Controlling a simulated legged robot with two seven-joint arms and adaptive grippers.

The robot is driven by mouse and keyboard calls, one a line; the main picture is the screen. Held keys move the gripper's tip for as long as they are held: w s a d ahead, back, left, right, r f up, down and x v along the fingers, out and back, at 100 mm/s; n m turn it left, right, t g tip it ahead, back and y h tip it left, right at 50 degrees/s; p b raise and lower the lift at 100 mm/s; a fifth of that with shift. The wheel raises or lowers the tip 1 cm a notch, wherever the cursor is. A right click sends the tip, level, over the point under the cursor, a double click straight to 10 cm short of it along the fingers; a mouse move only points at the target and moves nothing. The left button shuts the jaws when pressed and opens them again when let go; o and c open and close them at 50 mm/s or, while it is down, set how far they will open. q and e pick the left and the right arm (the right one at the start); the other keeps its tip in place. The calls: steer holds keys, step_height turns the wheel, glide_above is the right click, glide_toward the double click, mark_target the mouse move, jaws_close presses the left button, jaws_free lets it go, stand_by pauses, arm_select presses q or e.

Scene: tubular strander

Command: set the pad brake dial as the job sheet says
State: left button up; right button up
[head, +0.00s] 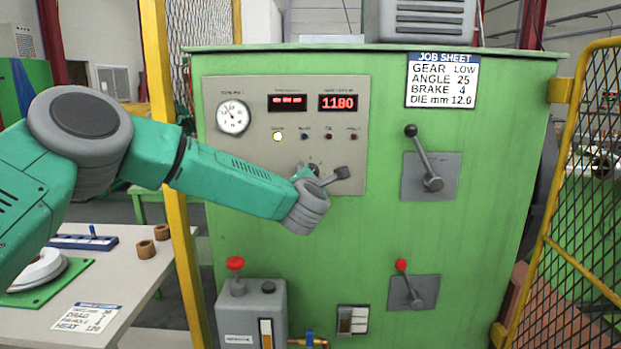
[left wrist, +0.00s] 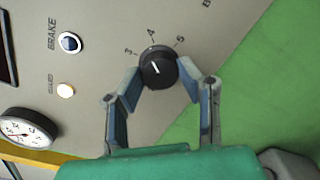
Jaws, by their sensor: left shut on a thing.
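The black pad brake dial (left wrist: 157,68) is on the grey panel, with 3, 4 and 5 marked around it in the left wrist view. Its short white line slants up and left, seemingly between 3 and 4. My left gripper (left wrist: 159,80) is shut on the dial, one finger on each side. In the head view the left gripper (head: 322,176) reaches the panel's lower part and partly hides the dial (head: 314,168). The job sheet (head: 441,80) reads GEAR LOW, ANGLE 25, BRAKE 4, DIE mm 12.0. My right gripper is not in view.
The panel (head: 355,100) has a gauge (head: 233,117), a red display reading 1180 (head: 338,102) and several lamps. Two levers (head: 425,160) (head: 409,285) stick out at right. A yellow post (head: 172,200) stands beside my left arm. A yellow mesh guard (head: 580,180) is at right.

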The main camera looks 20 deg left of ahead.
arm_select(q)
steer(key=shift+f+m, duration=0.25)
steer(key=shift+m, duration=0.55)
steer(key=shift+f, duration=0.1)
steer(key=o, duration=1.1)
steer(key=shift+o, duration=0.2)
steer(key=shift+w, duration=0.1)
steer(key=v, duration=1.2)
